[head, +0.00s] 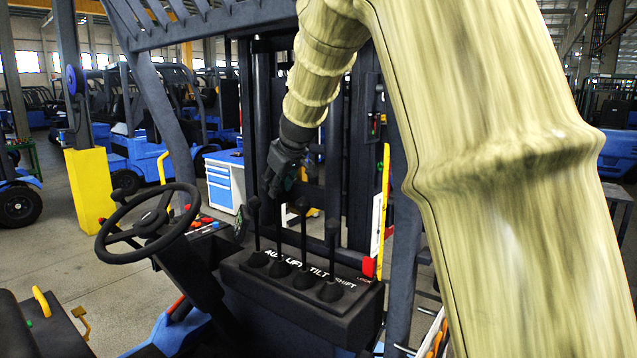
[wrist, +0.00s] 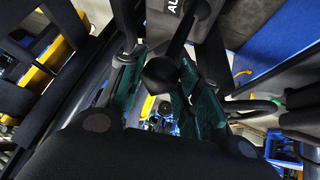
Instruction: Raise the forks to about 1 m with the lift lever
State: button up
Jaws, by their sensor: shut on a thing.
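A row of black levers stands on the dark console (head: 240,285), labelled AUX, LIFT, TILT and SHIFT. My gripper (head: 277,188) is over the lift lever (head: 280,238) and shut on its top, which it hides in the head view. In the wrist view the round black knob of the lift lever (wrist: 160,75) sits between the green pads of my gripper (wrist: 155,85). The AUX lever (head: 254,204) is close on the left, the tilt lever (head: 303,207) and shift lever (head: 332,230) on the right. The forks cannot be made out.
A steering wheel (head: 148,222) is left of the levers. The dark mast (head: 334,175) rises behind them. A blue and white drawer cabinet (head: 222,185) is behind.

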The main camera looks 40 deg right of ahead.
jog(key=o, duration=0.9)
jog(key=p+v, duration=0.3)
jog(key=v, duration=0.7)
dwell(0.4)
